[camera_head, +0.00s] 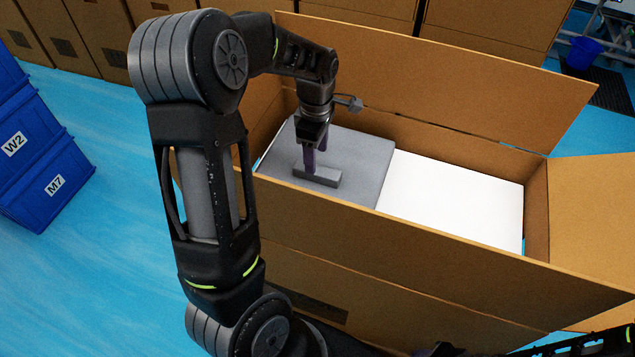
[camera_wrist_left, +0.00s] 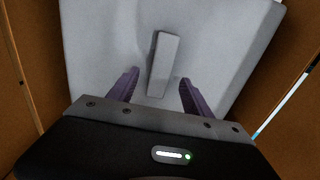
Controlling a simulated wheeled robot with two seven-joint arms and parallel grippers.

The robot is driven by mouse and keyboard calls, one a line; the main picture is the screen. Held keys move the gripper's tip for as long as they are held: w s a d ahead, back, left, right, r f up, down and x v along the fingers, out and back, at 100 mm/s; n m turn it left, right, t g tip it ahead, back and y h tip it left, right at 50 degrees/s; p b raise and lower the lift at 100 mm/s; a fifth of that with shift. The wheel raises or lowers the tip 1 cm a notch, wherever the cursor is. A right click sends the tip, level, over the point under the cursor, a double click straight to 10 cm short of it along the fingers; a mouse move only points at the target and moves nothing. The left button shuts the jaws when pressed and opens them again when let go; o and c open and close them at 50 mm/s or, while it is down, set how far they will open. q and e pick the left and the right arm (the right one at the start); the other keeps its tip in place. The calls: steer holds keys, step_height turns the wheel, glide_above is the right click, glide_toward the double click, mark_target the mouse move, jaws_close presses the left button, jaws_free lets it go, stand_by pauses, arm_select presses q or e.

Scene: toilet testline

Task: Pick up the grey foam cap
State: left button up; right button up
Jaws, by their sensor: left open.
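The grey foam cap (camera_head: 358,160) lies inside the left part of an open cardboard box, with a raised bar-shaped grip (camera_head: 325,178) on its top. The cap also fills much of the left wrist view (camera_wrist_left: 95,45). My left gripper (camera_head: 314,165) points down over the cap at the raised bar. In the left wrist view my left gripper (camera_wrist_left: 159,78) is open, with one purple finger on each side of the bar's near end and gaps to both. Only a dark, purplish bit of what looks like my right gripper (camera_head: 440,349) shows at the bottom edge.
The cardboard box (camera_head: 400,270) has high walls and raised flaps around the cap. A white block (camera_head: 455,200) lies right of the cap in the same box. Blue crates (camera_head: 45,170) stand at the left. More cardboard boxes (camera_head: 360,55) stand behind.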

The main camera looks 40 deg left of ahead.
mark_target(317, 180)
arm_select(q)
steer(key=f, duration=0.5)
steer(key=shift+d+f, duration=0.1)
steer(key=shift+d, duration=0.1)
stand_by(0.6)
jaws_close()
stand_by(0.5)
stand_by(0.8)
